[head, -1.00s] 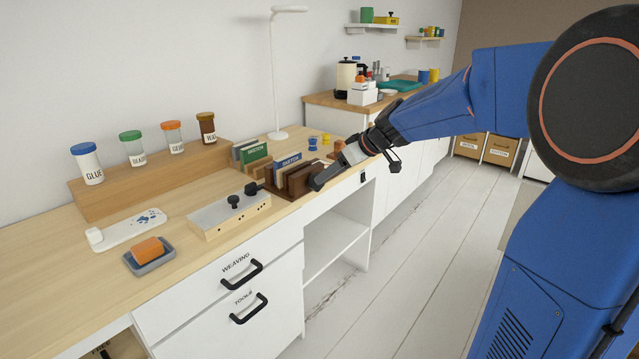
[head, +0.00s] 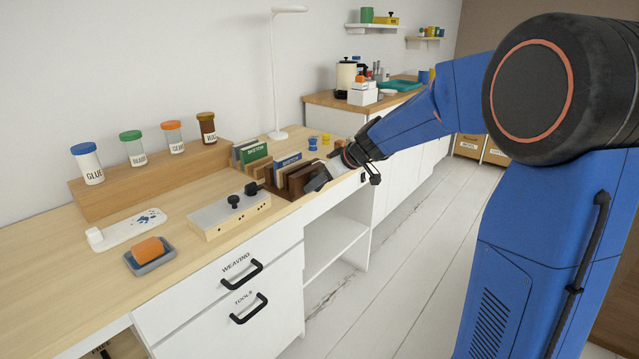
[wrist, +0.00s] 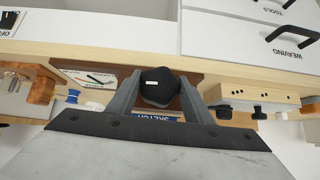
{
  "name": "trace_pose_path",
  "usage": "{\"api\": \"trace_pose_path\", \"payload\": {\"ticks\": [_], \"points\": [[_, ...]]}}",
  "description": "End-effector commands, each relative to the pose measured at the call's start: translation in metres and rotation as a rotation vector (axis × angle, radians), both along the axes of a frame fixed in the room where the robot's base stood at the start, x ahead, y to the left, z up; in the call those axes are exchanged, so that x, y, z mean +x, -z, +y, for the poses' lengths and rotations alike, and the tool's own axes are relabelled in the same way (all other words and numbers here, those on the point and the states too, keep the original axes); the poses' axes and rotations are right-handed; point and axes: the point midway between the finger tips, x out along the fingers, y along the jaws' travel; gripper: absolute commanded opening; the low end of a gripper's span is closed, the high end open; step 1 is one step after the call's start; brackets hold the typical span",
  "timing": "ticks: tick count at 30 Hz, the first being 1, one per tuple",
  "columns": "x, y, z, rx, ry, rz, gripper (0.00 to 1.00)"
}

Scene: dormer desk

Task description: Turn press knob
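The press is a brown wooden piece (head: 295,178) at the desk's front edge. In the wrist view its black, faceted knob (wrist: 160,88) bears a small white mark on its face. My gripper (wrist: 160,92) has one grey finger on each side of the knob, close to its edges. I cannot tell whether the fingers are pressing on it or stand slightly clear. In the head view my gripper (head: 320,178) is at the press's right end and hides most of the knob there.
A pale box with two black knobs (head: 230,215) stands left of the press. SKETCH books (head: 288,162) stand behind it, with small blue and yellow pieces (head: 326,140) beyond. Drawers with black handles (head: 243,274) lie below the desk edge. The floor in front is clear.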

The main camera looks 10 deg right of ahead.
Motion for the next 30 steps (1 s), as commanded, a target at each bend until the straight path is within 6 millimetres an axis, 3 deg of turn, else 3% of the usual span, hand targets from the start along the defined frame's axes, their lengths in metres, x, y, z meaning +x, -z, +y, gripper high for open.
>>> {"api": "trace_pose_path", "payload": {"ticks": [14, 30], "points": [[0.0009, 0.0006, -0.0014, 0.056, 0.001, 0.042, 0.24], [0.0027, 0.0012, -0.0038, 0.412, 0.004, 0.298, 0.24]]}}
